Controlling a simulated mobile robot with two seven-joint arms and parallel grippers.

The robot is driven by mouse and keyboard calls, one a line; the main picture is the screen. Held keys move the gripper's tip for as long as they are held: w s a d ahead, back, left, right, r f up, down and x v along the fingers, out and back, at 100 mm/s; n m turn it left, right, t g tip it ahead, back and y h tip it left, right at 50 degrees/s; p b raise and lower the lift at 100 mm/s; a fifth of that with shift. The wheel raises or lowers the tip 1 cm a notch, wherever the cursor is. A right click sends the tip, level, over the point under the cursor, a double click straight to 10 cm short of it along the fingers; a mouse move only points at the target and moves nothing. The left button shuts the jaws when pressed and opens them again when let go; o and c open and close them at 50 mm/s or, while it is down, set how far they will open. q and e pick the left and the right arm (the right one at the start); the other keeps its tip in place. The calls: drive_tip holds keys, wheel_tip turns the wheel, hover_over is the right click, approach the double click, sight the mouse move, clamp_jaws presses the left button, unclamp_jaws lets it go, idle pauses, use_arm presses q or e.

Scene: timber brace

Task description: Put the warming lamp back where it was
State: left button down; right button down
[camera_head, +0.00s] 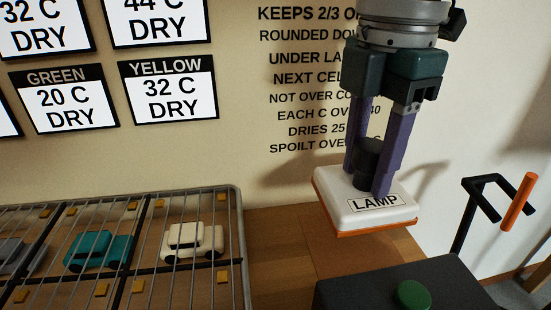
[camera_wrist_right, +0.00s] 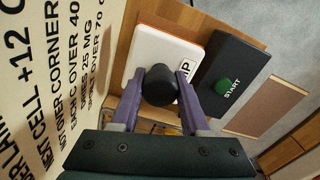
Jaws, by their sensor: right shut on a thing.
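The warming lamp (camera_head: 345,205) is a flat white block with an orange lower edge, a LAMP label and a black knob on top. My right gripper (camera_head: 372,180) comes down from above, shut on the black knob (camera_head: 367,158). The lamp is over the wooden surface, between the wire rack and the dark box. I cannot tell whether it touches the wood. In the right wrist view the lamp (camera_wrist_right: 150,50) lies beyond the gripper (camera_wrist_right: 160,85), whose fingers flank the knob. My left gripper is not in view.
A dark box (camera_head: 350,292) with a green START button (camera_head: 413,294) stands in front right. A black bracket with an orange bar (camera_head: 518,200) rises at right. Bare wood (camera_head: 280,260) separates rack and box.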

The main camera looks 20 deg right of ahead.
sight(363, 185)
wheel_tip(363, 185, down, 6)
drive_tip(key=shift+f+b, duration=0.1)
drive_tip(key=shift+b, duration=0.8)
drive_tip(key=shift+f, duration=0.2)
drive_tip(key=shift+c, duration=1.9)
unclamp_jaws()
drive_tip(key=shift+f, duration=0.15)
wheel_tip(363, 185, up, 11)
drive_tip(key=p, duration=0.3)
drive_tip(key=shift+p, duration=0.3)
drive_tip(key=shift+r, duration=0.7)
